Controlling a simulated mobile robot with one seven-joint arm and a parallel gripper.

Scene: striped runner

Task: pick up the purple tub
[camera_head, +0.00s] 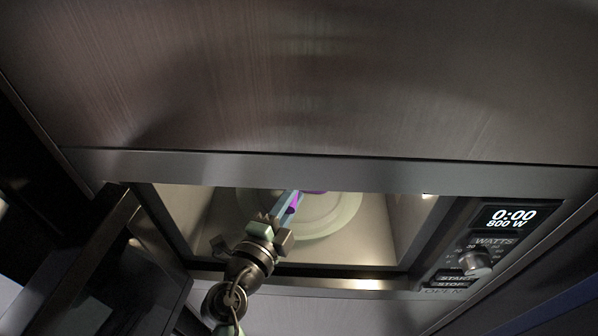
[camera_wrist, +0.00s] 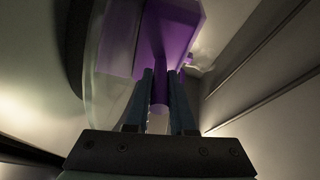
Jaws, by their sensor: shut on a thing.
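The purple tub (camera_wrist: 181,28) fills the upper middle of the wrist view, close in front of my gripper (camera_wrist: 161,88). The two fingers are shut on a narrow purple part of it that hangs between them. In the head view my gripper (camera_head: 290,203) reaches into the lit microwave (camera_head: 388,236). Only a small piece of the purple tub (camera_head: 312,191) shows there, just below the upper edge of the opening. The rest of the tub is hidden by that edge. I cannot tell whether the tub touches the turntable.
The round pale turntable (camera_head: 340,218) lies inside the microwave around the tub. The microwave door (camera_head: 112,240) stands open on the left. The control panel (camera_head: 490,240) with its display and knob is on the right. The cavity walls are close around my gripper.

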